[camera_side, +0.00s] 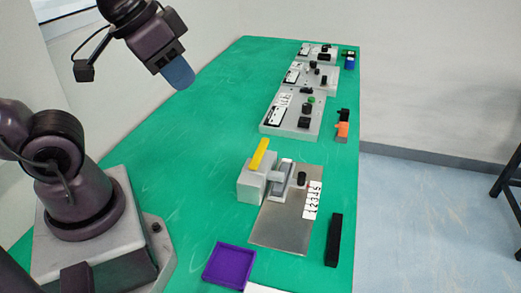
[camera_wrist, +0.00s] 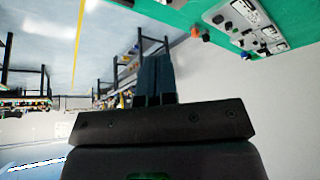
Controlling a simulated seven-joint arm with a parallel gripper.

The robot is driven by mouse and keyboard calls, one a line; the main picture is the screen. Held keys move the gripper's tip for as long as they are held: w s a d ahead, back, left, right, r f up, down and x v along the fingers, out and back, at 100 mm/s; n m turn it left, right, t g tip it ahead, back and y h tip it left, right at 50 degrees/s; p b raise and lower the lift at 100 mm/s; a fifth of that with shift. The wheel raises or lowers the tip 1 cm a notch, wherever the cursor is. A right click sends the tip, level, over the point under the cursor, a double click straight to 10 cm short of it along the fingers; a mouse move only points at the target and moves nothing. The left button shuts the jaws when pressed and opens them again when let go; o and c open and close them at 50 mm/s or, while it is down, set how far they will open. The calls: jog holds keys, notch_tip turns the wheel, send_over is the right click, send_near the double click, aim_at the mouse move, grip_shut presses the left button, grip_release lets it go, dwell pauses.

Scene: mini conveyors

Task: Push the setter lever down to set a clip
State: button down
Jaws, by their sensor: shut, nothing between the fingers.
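The clip setter stands on a grey metal plate (camera_side: 280,232) in the middle of the green table in the side view. It has a light grey block (camera_side: 250,187) and a yellow lever (camera_side: 260,154) that sticks up at a tilt above the block. A grey arm piece and a small black part sit beside the block. I cannot make out a clip. My gripper (camera_side: 180,76) is high above the table, up and left of the lever and well apart from it. Its blue fingers are shut and empty; they also show in the wrist view (camera_wrist: 155,75). The setter is not in the wrist view.
A purple tray (camera_side: 229,266) and a black bar (camera_side: 333,240) lie near the setter. A card with numbers (camera_side: 312,200) lies on the plate. Grey control boxes (camera_side: 293,113) line the far right edge. The table's left middle is clear.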

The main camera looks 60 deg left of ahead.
dwell(0.3)
jog(key=w+a+f+n+g+y, duration=0.1)
jog(key=w+a+f+g+y, duration=0.15)
jog(key=a+f, duration=0.35)
jog(key=m+t+h, duration=0.4)
jog(key=m+t, duration=0.2)
jog(key=m, duration=0.6)
send_over(259, 153)
notch_tip(259, 153, down, 10)
jog(key=shift+a+f, duration=0.1)
jog(key=shift+f, duration=4.3)
